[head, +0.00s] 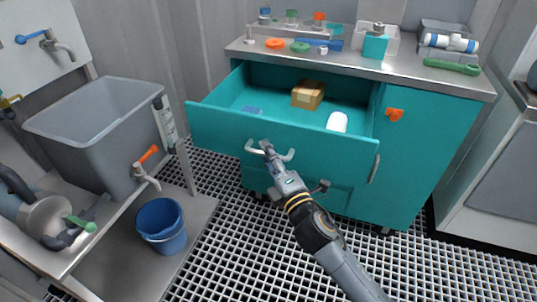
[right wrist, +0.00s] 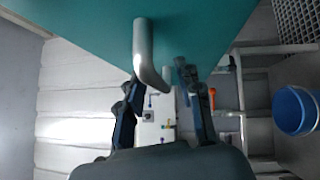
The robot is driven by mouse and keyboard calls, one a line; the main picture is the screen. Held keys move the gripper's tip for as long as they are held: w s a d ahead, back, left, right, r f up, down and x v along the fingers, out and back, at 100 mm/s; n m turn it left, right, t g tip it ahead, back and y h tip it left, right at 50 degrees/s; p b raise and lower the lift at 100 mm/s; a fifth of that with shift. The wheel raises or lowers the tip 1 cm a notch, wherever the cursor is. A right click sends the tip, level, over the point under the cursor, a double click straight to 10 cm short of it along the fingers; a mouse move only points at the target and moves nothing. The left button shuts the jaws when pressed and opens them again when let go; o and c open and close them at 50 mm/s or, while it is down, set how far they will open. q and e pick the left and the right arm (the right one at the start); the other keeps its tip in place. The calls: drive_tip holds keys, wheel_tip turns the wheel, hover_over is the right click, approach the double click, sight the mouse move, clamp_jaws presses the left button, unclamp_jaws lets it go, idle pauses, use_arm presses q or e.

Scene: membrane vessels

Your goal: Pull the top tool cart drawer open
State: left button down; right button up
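The teal tool cart's top drawer (head: 290,142) stands pulled out in the head view, its inside showing. A small cardboard box (head: 308,95), a white rounded item (head: 337,122) and a flat blue item (head: 251,109) lie in it. Its pale bar handle (head: 255,149) is on the drawer front and also shows in the right wrist view (right wrist: 145,52). My right gripper (head: 267,149) is at the handle. In the right wrist view its fingers (right wrist: 159,78) are spread apart, with the handle between them and a gap on the right side.
The cart top (head: 340,62) carries small bottles, coloured rings, a teal container (head: 375,45) and a green tool (head: 451,67). An orange knob (head: 394,115) is on the cart's right panel. A grey tub (head: 95,125) and blue bucket (head: 161,226) stand left. Grated floor (head: 235,240) lies in front.

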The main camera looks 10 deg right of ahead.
drive_tip(key=v, duration=1.2)
drive_tip(key=shift+d, duration=0.15)
idle(0.3)
